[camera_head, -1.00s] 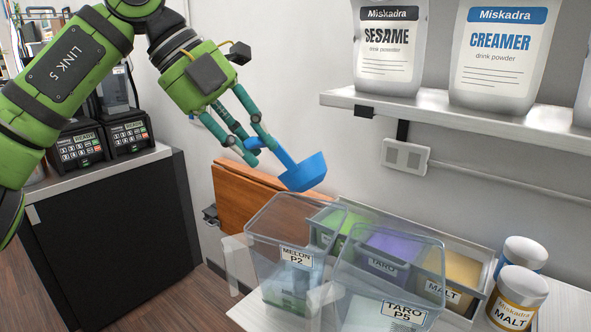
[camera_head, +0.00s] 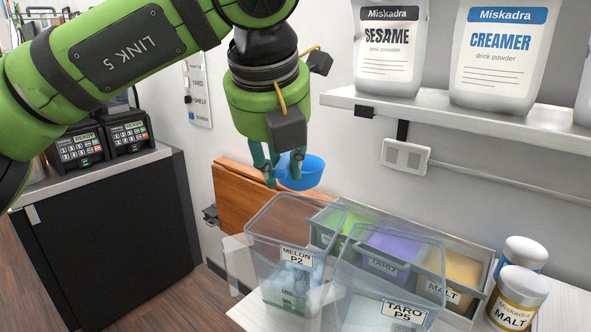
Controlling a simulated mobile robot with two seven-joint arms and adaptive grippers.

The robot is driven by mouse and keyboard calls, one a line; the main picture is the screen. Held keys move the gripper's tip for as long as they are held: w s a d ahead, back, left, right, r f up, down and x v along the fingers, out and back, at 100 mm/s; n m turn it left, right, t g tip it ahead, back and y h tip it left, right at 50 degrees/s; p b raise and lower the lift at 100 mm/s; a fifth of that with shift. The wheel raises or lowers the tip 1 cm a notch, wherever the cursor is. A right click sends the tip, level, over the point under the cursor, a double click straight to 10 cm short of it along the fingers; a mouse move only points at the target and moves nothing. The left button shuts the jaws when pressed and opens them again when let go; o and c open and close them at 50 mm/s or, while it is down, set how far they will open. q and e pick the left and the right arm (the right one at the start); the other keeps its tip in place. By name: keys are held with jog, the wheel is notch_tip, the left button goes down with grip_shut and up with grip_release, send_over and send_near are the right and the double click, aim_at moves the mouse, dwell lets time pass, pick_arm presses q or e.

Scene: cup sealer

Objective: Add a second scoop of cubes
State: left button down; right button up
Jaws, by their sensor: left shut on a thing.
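My left gripper (camera_head: 284,176) is shut on a blue scoop (camera_head: 307,173). It holds the scoop above and behind the clear containers, in front of the grey wall. The scoop's bowl faces up; I cannot see whether anything lies in it. Below stands a clear container labelled MELON P2 (camera_head: 262,232), with some green showing low in it. A clear container labelled TARO P5 (camera_head: 385,292) stands to its right. Behind them a tray holds bins of green cubes (camera_head: 350,228), purple cubes (camera_head: 400,246) labelled TARO and yellow cubes (camera_head: 458,268) labelled MALT. My right gripper is not in view.
Two jars, the front one labelled MALT (camera_head: 516,300), stand at the right of the tray. A shelf (camera_head: 480,118) with SESAME and CREAMER bags juts from the wall above. A brown wooden panel (camera_head: 232,205) is behind the containers. A black cabinet (camera_head: 110,240) stands left.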

pick_arm(q)
jog(key=s+r, duration=0.3)
jog(key=s, duration=0.2)
jog(key=shift+a+b, duration=0.25)
jog(key=shift+b, duration=0.15)
dwell(0.4)
